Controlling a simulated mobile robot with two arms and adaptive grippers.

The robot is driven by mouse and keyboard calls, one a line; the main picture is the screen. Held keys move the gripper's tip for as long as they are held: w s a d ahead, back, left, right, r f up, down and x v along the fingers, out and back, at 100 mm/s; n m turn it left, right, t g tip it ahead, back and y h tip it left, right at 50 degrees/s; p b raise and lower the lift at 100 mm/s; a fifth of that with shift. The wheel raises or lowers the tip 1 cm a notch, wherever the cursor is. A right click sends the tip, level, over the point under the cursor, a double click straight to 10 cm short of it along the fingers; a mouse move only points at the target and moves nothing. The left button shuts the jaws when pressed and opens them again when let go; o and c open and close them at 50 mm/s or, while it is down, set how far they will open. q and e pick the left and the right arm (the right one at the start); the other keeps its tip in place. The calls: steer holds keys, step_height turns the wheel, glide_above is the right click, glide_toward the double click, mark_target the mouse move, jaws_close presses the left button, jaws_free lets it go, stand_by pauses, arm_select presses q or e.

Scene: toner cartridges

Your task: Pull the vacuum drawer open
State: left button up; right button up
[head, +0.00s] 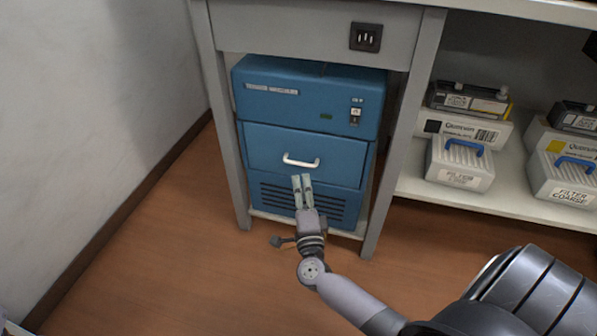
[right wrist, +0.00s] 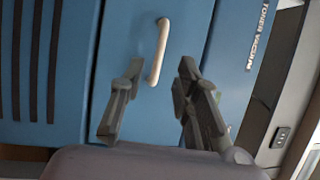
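The blue toner vacuum (head: 318,92) stands under the grey bench frame. Its drawer (head: 268,147) is the middle front panel and looks shut. The drawer's white handle (head: 301,161) is a horizontal bar. My right gripper (head: 302,178) is just below and in front of the handle in the head view. In the right wrist view the handle (right wrist: 159,50) lies beyond and between the fingertips. The right gripper's fingers (right wrist: 158,80) are apart with nothing between them, and I see no contact with the handle. My left gripper is not in view.
Grey bench legs (head: 402,140) flank the vacuum on both sides. A shelf (head: 415,187) at the right holds filter boxes (head: 460,165) and toner cartridge boxes (head: 466,128). A wall is at the left.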

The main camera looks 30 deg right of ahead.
mark_target(299, 168)
steer(key=b+x, duration=0.1)
steer(key=x, duration=0.6)
steer(key=shift+w+b, duration=0.1)
steer(key=shift+b, duration=0.3)
steer(key=shift+c, duration=0.5)
jaws_close()
